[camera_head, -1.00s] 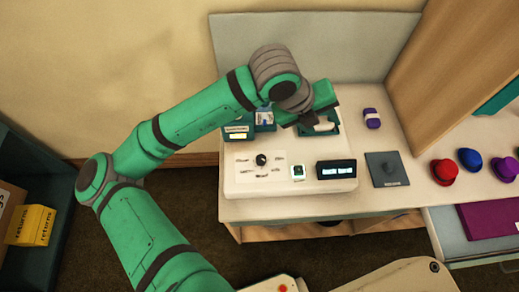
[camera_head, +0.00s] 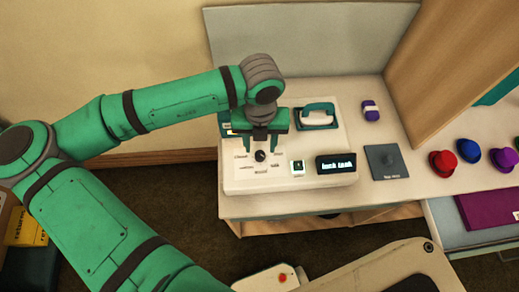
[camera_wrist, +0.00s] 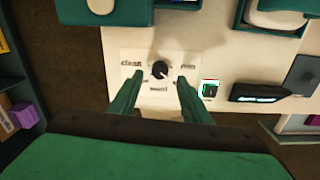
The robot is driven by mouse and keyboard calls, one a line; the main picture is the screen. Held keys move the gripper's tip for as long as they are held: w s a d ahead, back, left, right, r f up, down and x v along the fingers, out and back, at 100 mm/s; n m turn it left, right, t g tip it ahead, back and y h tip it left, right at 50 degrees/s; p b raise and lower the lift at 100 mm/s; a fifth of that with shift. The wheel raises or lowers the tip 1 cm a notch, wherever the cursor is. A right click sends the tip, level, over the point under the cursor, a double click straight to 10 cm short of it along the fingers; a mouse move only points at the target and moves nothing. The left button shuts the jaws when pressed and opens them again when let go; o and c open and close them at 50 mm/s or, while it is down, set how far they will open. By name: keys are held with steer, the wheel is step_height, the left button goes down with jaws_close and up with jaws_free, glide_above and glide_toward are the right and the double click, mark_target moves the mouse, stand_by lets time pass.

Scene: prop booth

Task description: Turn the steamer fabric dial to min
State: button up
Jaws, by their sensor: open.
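The steamer (camera_head: 330,185) is a white console on the counter. Its fabric dial is a small black knob (camera_head: 260,156) on a pale label panel, and it also shows in the wrist view (camera_wrist: 160,69). Several words ring the knob; most are too small to read. A light mark shows on the knob, but I cannot tell which word it points to. My gripper (camera_head: 259,150) is open above the dial, pointing down. In the wrist view its two fingers (camera_wrist: 157,90) stand left and right of the knob, apart from it and empty.
A small green-lit button (camera_head: 297,167) and a dark display (camera_head: 336,164) sit right of the dial. A teal-handled iron (camera_head: 317,115) stands behind. A grey plate (camera_head: 384,161), a purple roll (camera_head: 371,110) and several coloured hats (camera_head: 442,163) lie to the right.

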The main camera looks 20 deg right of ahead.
mark_target(260, 154)
steer(key=shift+f, duration=2.25)
steer(key=c, duration=1)
